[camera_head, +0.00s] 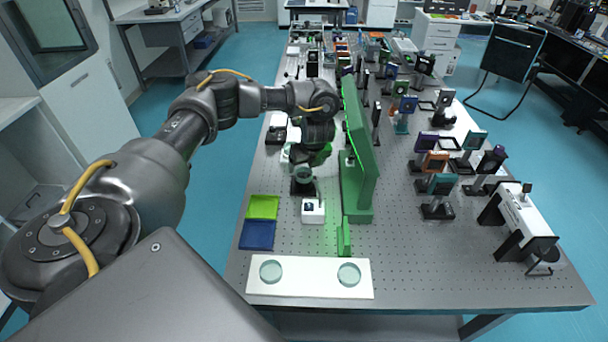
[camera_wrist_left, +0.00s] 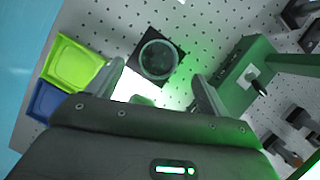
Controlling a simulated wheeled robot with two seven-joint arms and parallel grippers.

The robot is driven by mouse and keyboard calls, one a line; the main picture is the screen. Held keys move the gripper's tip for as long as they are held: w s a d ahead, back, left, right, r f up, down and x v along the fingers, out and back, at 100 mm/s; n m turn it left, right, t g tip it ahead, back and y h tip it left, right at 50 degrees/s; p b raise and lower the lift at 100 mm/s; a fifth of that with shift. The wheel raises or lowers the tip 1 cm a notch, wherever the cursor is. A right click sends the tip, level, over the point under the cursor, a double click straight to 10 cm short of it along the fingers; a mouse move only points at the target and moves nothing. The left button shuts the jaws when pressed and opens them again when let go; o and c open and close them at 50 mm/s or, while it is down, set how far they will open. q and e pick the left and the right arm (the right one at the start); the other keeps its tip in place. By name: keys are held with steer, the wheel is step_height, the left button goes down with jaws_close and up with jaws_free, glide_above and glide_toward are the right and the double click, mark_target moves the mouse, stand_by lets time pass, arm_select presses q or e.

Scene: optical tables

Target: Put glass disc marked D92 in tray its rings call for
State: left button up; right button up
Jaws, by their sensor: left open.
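A round glass disc (camera_head: 303,174) sits on a black square mount, and it also shows in the left wrist view (camera_wrist_left: 158,60). Two more clear glass discs, left (camera_head: 270,271) and right (camera_head: 349,274), lie on a white plate (camera_head: 310,289) at the front. I cannot read markings or rings on any disc. A green tray (camera_head: 263,207) and a blue tray (camera_head: 257,235) lie at the table's left edge. My left gripper (camera_wrist_left: 157,72) is open and empty above the mounted disc, its fingers appearing on either side of it. My right gripper is out of view.
A tall green panel (camera_head: 357,165) stands just right of the mount, its edge glowing. A small white block (camera_head: 313,211) stands in front of the mount. Several optics on posts crowd the table's right side. The perforated surface right of the white plate is clear.

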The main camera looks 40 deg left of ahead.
mark_target(304, 172)
arm_select(q)
steer(key=x, duration=0.5)
steer(key=shift+s+f, duration=0.1)
steer(key=shift+d, duration=0.1)
steer(key=shift+c, duration=0.5)
steer(key=c, duration=1.2)
steer(key=shift+o, duration=0.2)
